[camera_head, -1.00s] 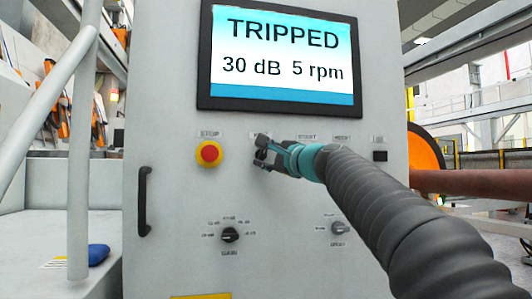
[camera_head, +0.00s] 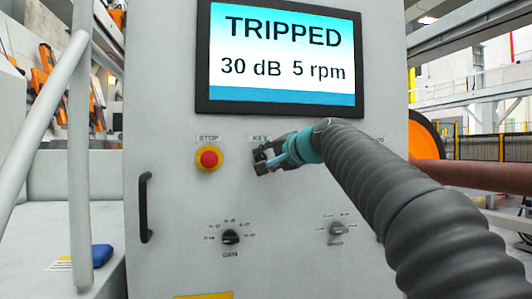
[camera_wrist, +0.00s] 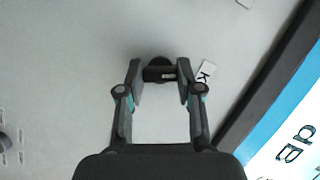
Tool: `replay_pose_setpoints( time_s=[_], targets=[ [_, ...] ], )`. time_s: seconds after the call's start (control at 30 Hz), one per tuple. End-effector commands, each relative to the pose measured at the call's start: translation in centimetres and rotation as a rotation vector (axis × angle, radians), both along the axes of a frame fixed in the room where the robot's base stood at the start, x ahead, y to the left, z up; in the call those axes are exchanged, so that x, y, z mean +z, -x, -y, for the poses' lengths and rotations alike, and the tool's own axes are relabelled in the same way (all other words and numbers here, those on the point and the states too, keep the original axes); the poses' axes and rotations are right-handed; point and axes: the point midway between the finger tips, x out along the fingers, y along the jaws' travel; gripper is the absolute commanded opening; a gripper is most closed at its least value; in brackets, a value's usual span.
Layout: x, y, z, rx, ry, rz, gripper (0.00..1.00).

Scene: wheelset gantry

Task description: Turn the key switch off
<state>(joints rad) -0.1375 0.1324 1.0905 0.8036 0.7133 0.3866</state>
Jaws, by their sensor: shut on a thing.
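The key switch (camera_wrist: 158,72) is a small black part on the grey panel, below the label reading KEY (camera_head: 260,138). My gripper (camera_head: 262,158) is at the switch, in front of the panel. In the wrist view my gripper (camera_wrist: 160,76) has one finger on each side of the dark key handle and is shut on it. In the head view the fingers hide most of the switch. The angle of the key against its markings cannot be read.
A red stop button (camera_head: 208,158) on a yellow ring is just left of the key. A gain knob (camera_head: 230,237) and a second knob (camera_head: 337,229) sit lower. The screen (camera_head: 280,58) above reads TRIPPED, 30 dB, 5 rpm. A black door handle (camera_head: 145,208) sticks out at the left.

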Motion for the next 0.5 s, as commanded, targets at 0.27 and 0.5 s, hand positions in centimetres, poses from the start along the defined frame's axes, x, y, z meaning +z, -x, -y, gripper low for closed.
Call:
replay_pose_setpoints(
  time_s=[0.27,0.5],
  targets=[
    [0.04,0.01,-0.05,0.001,0.069,0.019,0.0],
    [-0.02,0.0,-0.03,0.001,0.079,0.022,0.0]
  ],
)
